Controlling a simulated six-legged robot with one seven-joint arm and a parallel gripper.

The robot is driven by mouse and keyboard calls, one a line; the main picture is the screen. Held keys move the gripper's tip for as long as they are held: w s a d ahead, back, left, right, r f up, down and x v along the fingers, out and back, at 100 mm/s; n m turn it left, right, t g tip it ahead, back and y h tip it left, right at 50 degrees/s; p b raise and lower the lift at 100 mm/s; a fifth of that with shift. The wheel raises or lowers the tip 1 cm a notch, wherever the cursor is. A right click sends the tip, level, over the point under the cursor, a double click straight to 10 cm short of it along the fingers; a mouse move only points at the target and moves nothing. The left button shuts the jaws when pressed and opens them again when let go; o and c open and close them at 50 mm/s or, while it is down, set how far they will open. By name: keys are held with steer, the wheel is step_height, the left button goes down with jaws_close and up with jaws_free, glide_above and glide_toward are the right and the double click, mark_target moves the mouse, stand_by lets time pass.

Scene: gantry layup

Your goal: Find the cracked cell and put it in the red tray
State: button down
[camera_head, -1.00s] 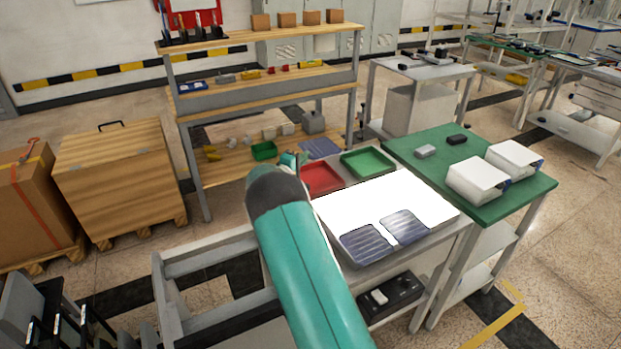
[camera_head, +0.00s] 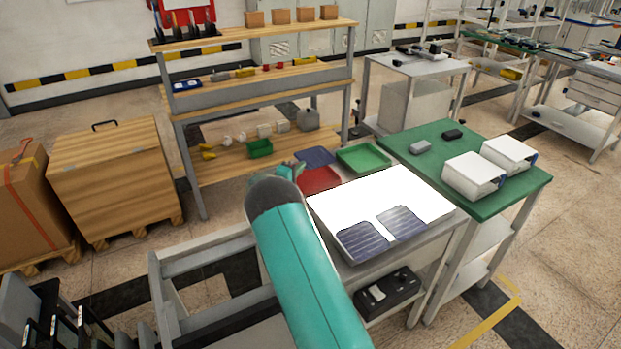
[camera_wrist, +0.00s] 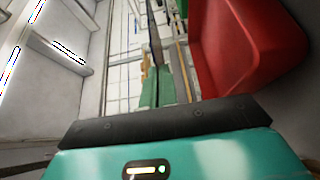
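A dark blue cell (camera_head: 315,157) is by the far edge of the red tray (camera_head: 320,180), next to my gripper (camera_head: 295,168). It appears held by my gripper, though my arm partly hides the fingers and their grip is not clear. I cannot make out a crack at this size. Two more blue cells, a left one (camera_head: 362,242) and a right one (camera_head: 402,222), lie on the bright white light panel (camera_head: 375,200). In the wrist view the red tray (camera_wrist: 240,45) fills the upper right; no cell can be made out there.
A green tray (camera_head: 363,158) is right of the red tray. A green-topped table (camera_head: 510,190) with white boxes (camera_head: 474,174) stands to the right. A wooden shelf unit (camera_head: 262,98) is behind, and a wooden crate (camera_head: 110,180) stands at the left.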

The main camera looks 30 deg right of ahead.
steer(key=c, duration=1.6)
jaws_free()
steer(key=shift+w, duration=0.1)
steer(key=shift+a, duration=0.1)
steer(key=shift+v, duration=3.65)
